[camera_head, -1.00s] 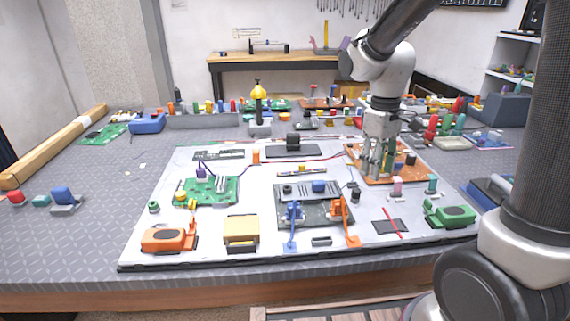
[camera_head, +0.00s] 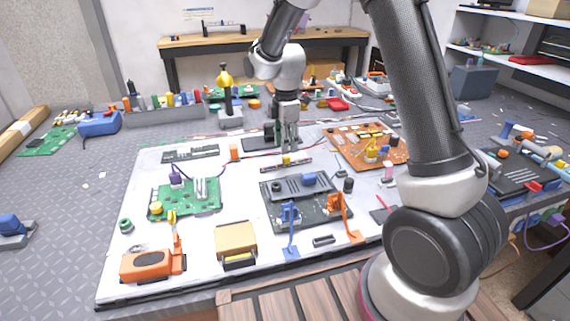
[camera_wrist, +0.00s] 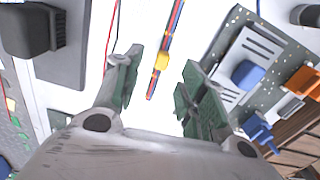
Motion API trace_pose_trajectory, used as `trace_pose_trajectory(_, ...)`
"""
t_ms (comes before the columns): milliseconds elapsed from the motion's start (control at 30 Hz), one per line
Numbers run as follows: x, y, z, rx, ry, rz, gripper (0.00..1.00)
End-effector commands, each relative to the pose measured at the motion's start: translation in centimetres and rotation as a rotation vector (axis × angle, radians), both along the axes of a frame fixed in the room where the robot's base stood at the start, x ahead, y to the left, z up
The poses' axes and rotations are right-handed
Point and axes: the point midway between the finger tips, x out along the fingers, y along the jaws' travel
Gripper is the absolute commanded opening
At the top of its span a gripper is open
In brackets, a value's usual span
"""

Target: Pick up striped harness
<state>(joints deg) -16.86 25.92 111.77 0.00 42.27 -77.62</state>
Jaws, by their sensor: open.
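The striped harness (camera_head: 286,164) is a thin multicoloured strip with a yellow piece at its middle. It lies on the white board, above the dark grey module. In the wrist view the harness (camera_wrist: 165,56) shows red, blue and dark stripes and runs between the two fingers, with its upper end cut off by the frame edge. My gripper (camera_head: 287,148) points down just behind the harness in the head view. In the wrist view my gripper (camera_wrist: 159,63) is open and empty, its green-padded fingers on either side of the harness, apart from it.
The dark grey module (camera_head: 302,206) with a blue part lies in front of the harness. A dark plate with a black block (camera_head: 261,139) is close behind it. An orange circuit board (camera_head: 362,147) is to the right, a green one (camera_head: 190,198) to the left. Bare white board surrounds the harness.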

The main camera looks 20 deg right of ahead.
Motion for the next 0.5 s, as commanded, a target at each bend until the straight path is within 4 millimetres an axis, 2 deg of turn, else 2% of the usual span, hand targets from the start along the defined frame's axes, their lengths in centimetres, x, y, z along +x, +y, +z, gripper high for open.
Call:
trace_pose_trajectory(333,-0.3,-0.3,-5.1,-0.001,0.003,-0.003,0.41)
trace_pose_trajectory(500,-0.2,-0.3,-6.1,0.0,0.0,-0.003,0.41)
